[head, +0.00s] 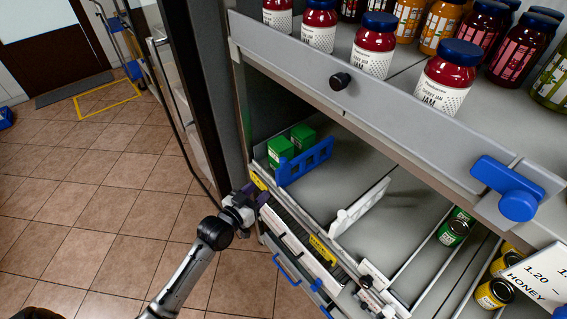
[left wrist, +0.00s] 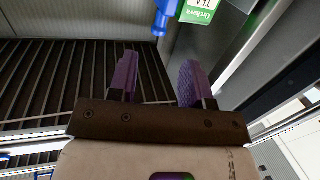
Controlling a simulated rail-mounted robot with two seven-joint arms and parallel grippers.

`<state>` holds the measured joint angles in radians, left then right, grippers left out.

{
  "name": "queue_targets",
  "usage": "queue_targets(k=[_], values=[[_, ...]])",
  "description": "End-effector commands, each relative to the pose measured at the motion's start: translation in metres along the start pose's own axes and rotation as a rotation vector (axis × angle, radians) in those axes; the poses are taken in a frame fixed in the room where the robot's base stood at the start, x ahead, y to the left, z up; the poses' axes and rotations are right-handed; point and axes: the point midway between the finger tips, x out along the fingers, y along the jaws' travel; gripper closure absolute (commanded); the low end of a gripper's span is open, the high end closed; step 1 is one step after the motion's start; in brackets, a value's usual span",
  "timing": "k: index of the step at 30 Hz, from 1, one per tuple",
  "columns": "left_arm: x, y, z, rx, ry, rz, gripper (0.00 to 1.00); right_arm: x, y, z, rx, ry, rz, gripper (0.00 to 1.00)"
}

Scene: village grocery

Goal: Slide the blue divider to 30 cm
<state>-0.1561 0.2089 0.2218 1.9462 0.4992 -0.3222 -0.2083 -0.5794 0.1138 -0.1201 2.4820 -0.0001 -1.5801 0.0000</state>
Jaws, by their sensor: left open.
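The blue divider (head: 306,162) stands upright on the lower shelf, toward its left end, right beside the green tea boxes. Its end also shows at the top of the left wrist view (left wrist: 162,17). My left gripper (head: 257,192) is at the shelf's front left corner, in front of the divider and apart from it. Its purple fingers (left wrist: 157,80) are spread with nothing between them. A white divider (head: 358,208) stands further right on the same shelf. The centimetre marks on the shelf edge are too small to read. My right gripper is not in view.
Green tea boxes (head: 280,151) stand left of the blue divider. Bare shelf lies between the blue and white dividers. A dark upright post (head: 205,90) stands at the left.

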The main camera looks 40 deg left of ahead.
Motion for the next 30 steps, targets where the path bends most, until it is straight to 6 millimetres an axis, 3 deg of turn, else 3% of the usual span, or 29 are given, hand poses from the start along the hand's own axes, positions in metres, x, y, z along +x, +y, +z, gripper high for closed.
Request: queue_targets(k=[8, 21, 30], values=[[0.015, -0.002, -0.009, 0.038, 0.059, -0.014, 0.55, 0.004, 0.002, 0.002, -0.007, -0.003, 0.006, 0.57], [0.094, -0.003, -0.013, 0.036, 0.056, -0.013, 0.55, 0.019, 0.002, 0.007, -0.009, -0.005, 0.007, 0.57], [0.129, -0.003, -0.015, 0.038, 0.055, -0.013, 0.55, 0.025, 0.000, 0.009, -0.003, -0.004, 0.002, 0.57]])
